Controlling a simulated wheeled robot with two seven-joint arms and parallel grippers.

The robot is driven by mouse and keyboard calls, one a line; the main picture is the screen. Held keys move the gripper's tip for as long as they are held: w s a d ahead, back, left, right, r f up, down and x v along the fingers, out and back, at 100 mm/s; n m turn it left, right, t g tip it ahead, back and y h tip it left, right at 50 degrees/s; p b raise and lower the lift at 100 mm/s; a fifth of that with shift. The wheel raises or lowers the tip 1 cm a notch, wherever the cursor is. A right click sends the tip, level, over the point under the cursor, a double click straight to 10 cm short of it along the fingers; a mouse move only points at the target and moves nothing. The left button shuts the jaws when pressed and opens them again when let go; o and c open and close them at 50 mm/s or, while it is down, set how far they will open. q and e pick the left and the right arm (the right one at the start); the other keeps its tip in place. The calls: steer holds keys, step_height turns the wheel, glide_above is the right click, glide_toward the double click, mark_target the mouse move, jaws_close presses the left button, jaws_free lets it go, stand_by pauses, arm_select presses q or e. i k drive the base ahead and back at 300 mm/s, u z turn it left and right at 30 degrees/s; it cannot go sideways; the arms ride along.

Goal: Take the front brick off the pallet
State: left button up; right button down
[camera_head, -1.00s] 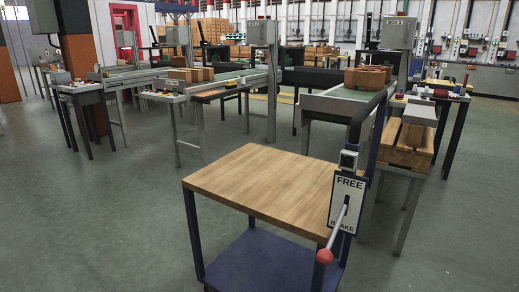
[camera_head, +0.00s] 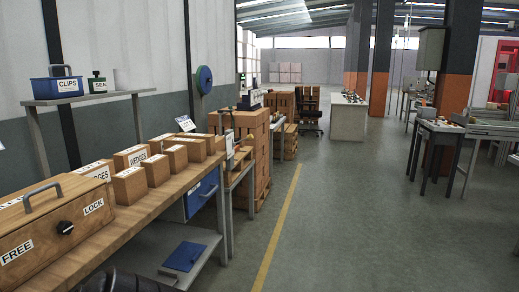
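I cannot make out a brick on a pallet in the head view. Stacked wooden crates or pallets (camera_head: 262,150) stand on the floor beyond the end of the workbench. Whether any brick lies on them is too small to tell. A dark rounded part shows at the bottom edge, left of the middle, and may be part of my arm. Neither of my grippers is in view.
A wooden workbench (camera_head: 110,240) runs along the left, with a FREE/LOCK box (camera_head: 50,225) and several small cartons (camera_head: 130,185). A shelf above holds a blue CLIPS bin (camera_head: 65,88). A yellow line (camera_head: 278,225) crosses open floor; tables (camera_head: 440,128) stand right.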

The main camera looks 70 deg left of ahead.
mark_target(219, 141)
steer(key=u, duration=2.4)
steer(key=i, duration=0.45)
steer(key=z, duration=0.8)
steer(key=i, duration=2.3)
steer(key=z, duration=0.35)
steer(key=i, duration=2.45)
steer(key=u, duration=1.5)
steer(key=i, duration=1.3)
steer(key=u, duration=1.25)
